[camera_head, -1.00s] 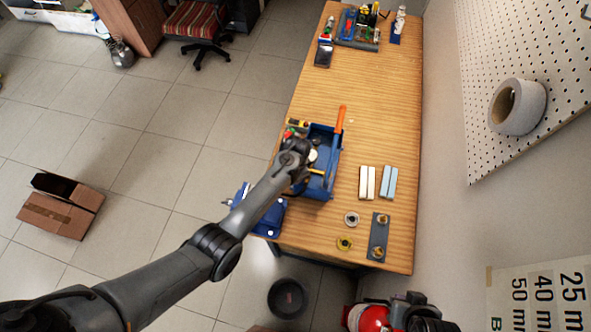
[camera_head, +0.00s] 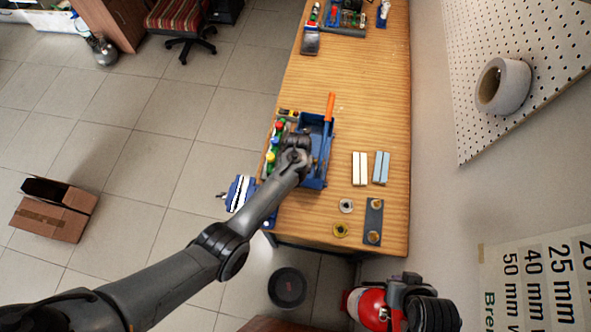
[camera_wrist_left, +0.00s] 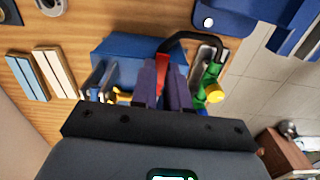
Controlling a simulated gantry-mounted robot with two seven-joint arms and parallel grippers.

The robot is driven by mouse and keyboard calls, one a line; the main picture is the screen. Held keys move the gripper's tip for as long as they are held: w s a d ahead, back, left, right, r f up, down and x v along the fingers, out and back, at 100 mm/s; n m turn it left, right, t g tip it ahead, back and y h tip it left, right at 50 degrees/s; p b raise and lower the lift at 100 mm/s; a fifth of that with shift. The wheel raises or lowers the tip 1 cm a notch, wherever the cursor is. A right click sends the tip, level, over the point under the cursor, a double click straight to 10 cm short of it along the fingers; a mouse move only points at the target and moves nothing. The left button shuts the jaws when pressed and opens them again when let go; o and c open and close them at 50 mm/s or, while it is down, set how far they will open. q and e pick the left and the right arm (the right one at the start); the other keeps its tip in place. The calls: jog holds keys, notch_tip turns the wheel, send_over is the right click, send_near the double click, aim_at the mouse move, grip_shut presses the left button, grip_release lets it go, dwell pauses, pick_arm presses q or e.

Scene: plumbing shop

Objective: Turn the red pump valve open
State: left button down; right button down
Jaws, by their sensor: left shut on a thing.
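My left gripper (camera_wrist_left: 165,84) is shut on a red piece (camera_wrist_left: 162,66), which looks like the red valve handle; only its end beyond the fingers shows. A black curved hose or pipe (camera_wrist_left: 190,36) arches from close to the red piece towards a green body with a yellow knob (camera_wrist_left: 215,93). In the head view my left arm reaches over the blue open box (camera_head: 318,175) and hides the fingertips and much of the pump. Red, green and yellow parts (camera_head: 271,157) show left of the wrist.
White and blue bars (camera_head: 381,168) lie right of the box. A grey plate with brass fittings (camera_head: 374,222) and two rings (camera_head: 341,230) lie nearer the front. A blue vice-like tool (camera_head: 240,193) is at the left edge. The table's far middle (camera_head: 360,70) is clear.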

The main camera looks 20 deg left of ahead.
pick_arm(q)
jog(key=shift+d+n, duration=0.2)
jog(key=shift+n, duration=0.1)
jog(key=c, duration=1.1)
grip_release()
notch_tip(320, 180, up, 11)
jog(key=shift+f+b, duration=0.1)
jog(key=shift+b, duration=0.3)
